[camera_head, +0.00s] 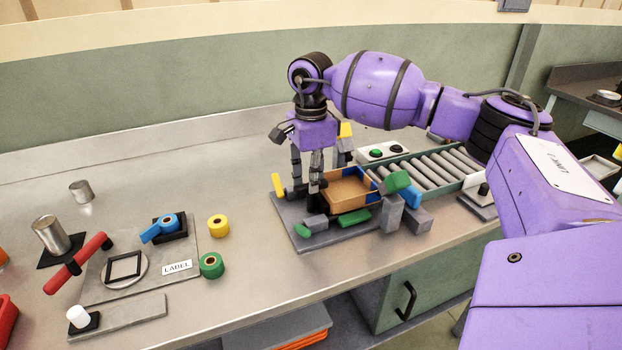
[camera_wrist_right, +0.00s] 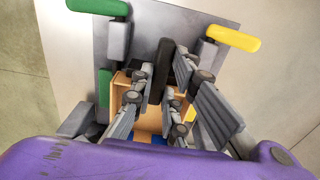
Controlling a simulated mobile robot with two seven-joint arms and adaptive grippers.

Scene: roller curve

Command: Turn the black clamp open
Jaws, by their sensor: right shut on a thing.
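The black clamp (camera_wrist_right: 160,69) shows in the wrist view as a dark bar between the fingers of my right gripper (camera_wrist_right: 162,80). In the head view, my right gripper (camera_head: 306,190) points down over the grey fixture plate, and its fingers are shut on the black clamp (camera_head: 294,192). The fingers partly hide the clamp there. An open brown box (camera_head: 349,194) with blue corner pieces sits on the fixture just right of the gripper. My left gripper is not in view.
Yellow (camera_head: 278,185) and green (camera_head: 361,222) clamp handles surround the box closely. A roller conveyor (camera_head: 430,170) with a button box (camera_head: 380,152) stands behind right. Tape rolls, a red handle (camera_head: 78,262) and metal cans stand left. The bench between is mostly clear.

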